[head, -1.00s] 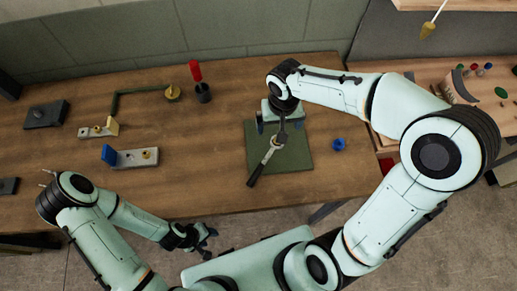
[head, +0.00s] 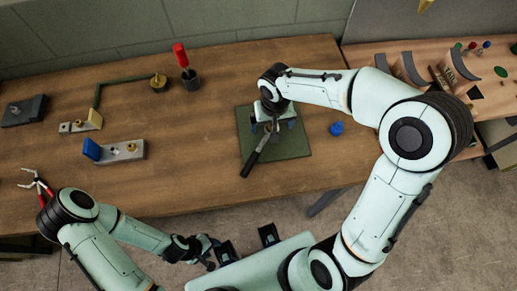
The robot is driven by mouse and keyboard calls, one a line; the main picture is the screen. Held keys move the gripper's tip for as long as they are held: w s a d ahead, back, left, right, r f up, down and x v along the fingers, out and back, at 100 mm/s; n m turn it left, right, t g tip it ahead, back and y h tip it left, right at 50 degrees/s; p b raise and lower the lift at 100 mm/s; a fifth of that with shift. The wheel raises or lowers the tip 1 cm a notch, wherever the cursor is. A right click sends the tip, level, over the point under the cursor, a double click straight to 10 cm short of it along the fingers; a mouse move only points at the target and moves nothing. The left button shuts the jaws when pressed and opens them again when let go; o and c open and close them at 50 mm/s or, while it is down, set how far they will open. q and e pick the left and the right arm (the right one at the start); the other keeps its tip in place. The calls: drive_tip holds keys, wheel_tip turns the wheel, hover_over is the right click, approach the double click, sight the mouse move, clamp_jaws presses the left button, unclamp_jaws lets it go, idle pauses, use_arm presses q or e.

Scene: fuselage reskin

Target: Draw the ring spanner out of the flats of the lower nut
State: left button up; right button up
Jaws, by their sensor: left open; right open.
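The ring spanner (head: 253,158) lies slanted over the dark green mat (head: 292,147), its black handle pointing down and left. Its upper end runs to a small brass-coloured piece (head: 268,128) under my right gripper. The lower nut cannot be made out there, and I cannot tell whether the ring is around it. My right gripper (head: 273,122) is open above the upper part of the mat, its fingers to either side of the spanner's upper end. Contact cannot be told. My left gripper (head: 211,251) is open and empty, off the table's front edge.
A blue knob (head: 336,128) sits right of the mat. Brackets (head: 122,150), a red-handled tool in a holder (head: 186,68) and red-handled pliers (head: 42,185) are on the left. The table between brackets and mat is clear.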

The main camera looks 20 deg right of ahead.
use_arm(q)
drive_tip(key=shift+w+r, duration=0.1)
use_arm(e)
drive_tip(key=shift+c, duration=0.3)
drive_tip(key=shift+r, duration=0.1)
drive_tip(key=c, duration=1.5)
use_arm(q)
drive_tip(key=shift+w+r+p, duration=0.3)
drive_tip(key=shift+r+p, duration=0.15)
drive_tip(key=shift+r, duration=0.1)
drive_tip(key=shift+w+r+p, duration=0.25)
drive_tip(key=shift+r+p, duration=0.2)
drive_tip(key=shift+r, duration=0.05)
use_arm(e)
drive_tip(key=shift+r, duration=1.75)
drive_tip(key=shift+s+r, duration=0.1)
drive_tip(key=shift+r, duration=0.1)
drive_tip(key=shift+a+r+p, duration=0.1)
drive_tip(key=shift+r+p, duration=0.65)
drive_tip(key=shift+r, duration=0.45)
use_arm(q)
drive_tip(key=shift+w+r, duration=0.6)
drive_tip(key=shift+r, duration=0.25)
use_arm(e)
drive_tip(key=shift+s, duration=0.1)
